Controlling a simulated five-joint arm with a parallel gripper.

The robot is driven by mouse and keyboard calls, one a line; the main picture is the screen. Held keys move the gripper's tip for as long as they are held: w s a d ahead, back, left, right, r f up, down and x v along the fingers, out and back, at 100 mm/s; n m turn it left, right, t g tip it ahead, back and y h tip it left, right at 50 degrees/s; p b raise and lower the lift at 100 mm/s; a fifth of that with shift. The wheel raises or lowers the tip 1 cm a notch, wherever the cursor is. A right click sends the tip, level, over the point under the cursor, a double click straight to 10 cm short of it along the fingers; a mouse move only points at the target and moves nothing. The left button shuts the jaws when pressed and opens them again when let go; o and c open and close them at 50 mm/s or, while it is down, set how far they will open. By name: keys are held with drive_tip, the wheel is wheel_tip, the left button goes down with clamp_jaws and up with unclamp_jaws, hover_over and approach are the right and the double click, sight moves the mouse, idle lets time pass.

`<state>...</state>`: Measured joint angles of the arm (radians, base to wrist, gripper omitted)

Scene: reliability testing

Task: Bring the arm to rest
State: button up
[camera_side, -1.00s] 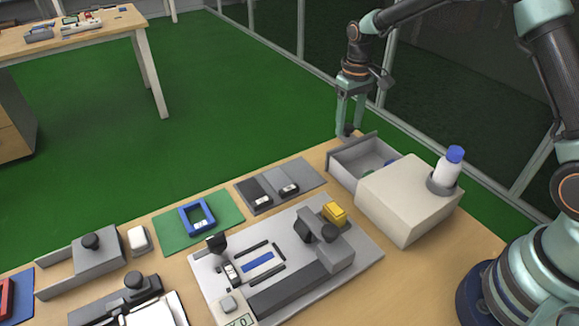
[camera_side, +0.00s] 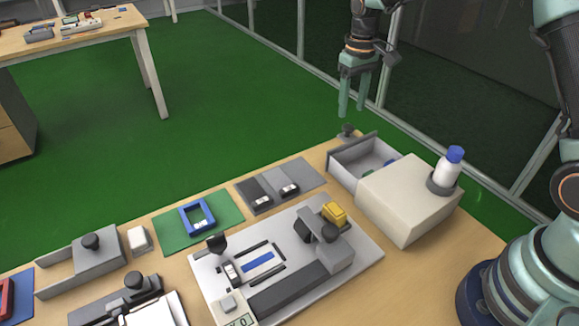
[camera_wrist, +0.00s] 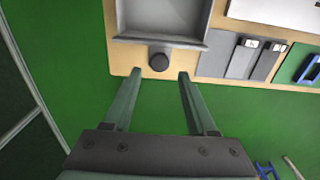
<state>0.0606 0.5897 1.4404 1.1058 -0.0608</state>
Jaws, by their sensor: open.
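My gripper (camera_side: 351,112) hangs in the air above the far edge of the table, fingers pointing down. It is open and empty, a little above the dark drawer knob (camera_side: 347,131). In the wrist view my gripper (camera_wrist: 158,76) has its two fingers spread apart, with the round knob (camera_wrist: 159,62) beyond and between the fingertips, not touched. The grey drawer (camera_side: 362,158) stands open out of the beige box (camera_side: 408,197).
A white bottle with a blue cap (camera_side: 449,165) stands in a holder on the box. A test fixture (camera_side: 205,272) with a yellow block (camera_side: 334,212), a green mat (camera_side: 172,235) with a blue frame, and a grey tray (camera_side: 254,193) lie on the table. The air around the gripper is clear.

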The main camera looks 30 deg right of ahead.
drive_tip(key=s+a+r+t, duration=0.1)
drive_tip(key=s+r+t, duration=0.1)
drive_tip(key=s, duration=0.4)
drive_tip(key=s+a+r+t, duration=0.1)
drive_tip(key=s+r, duration=0.4)
drive_tip(key=s, duration=0.2)
drive_tip(key=s+a+r+t, duration=0.1)
drive_tip(key=s+r+t, duration=0.1)
drive_tip(key=s+r, duration=0.2)
drive_tip(key=shift+s+t, duration=0.3)
drive_tip(key=shift+s, duration=1.2)
